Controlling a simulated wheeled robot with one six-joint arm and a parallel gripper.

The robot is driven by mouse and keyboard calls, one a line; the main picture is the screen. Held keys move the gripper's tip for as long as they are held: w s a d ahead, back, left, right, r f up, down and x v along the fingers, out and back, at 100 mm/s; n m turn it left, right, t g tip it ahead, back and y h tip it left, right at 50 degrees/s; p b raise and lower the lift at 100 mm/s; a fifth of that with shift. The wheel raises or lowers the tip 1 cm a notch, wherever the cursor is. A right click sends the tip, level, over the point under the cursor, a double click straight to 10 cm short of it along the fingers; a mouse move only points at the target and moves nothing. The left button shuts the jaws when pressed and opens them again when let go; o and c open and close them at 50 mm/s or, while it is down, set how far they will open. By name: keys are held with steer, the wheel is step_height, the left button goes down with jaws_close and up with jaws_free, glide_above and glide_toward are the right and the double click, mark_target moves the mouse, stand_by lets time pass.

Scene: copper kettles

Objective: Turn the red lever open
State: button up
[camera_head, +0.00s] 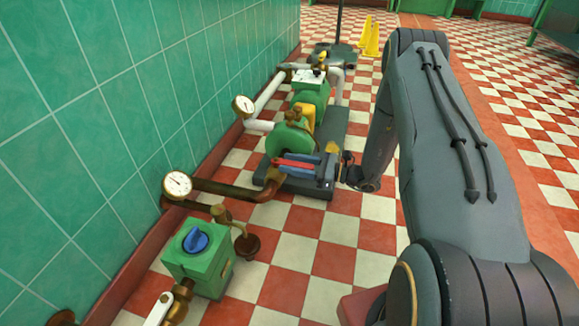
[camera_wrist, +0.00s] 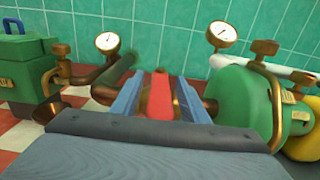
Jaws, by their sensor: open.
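The red lever (camera_wrist: 160,103) is in the middle of the wrist view, lying between the two blue fingers of my gripper (camera_wrist: 158,90). The fingers are open, one on each side of the lever, with narrow gaps showing. In the head view the red lever (camera_head: 296,163) is a thin red bar beside the brown pipe, with my gripper (camera_head: 290,167) around it. The lever's mount is partly hidden behind it and the fingers.
A green pump (camera_head: 290,140) stands close by the gripper. A green box with a blue knob (camera_head: 196,240) is nearer, at lower left. Gauges (camera_head: 177,184) and pipes line the green tiled wall. Checkered floor (camera_head: 330,255) is clear in front.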

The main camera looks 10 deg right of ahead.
steer(key=shift+w+a, duration=0.15)
steer(key=shift+a, duration=0.1)
jaws_close()
steer(key=shift+d, duration=0.1)
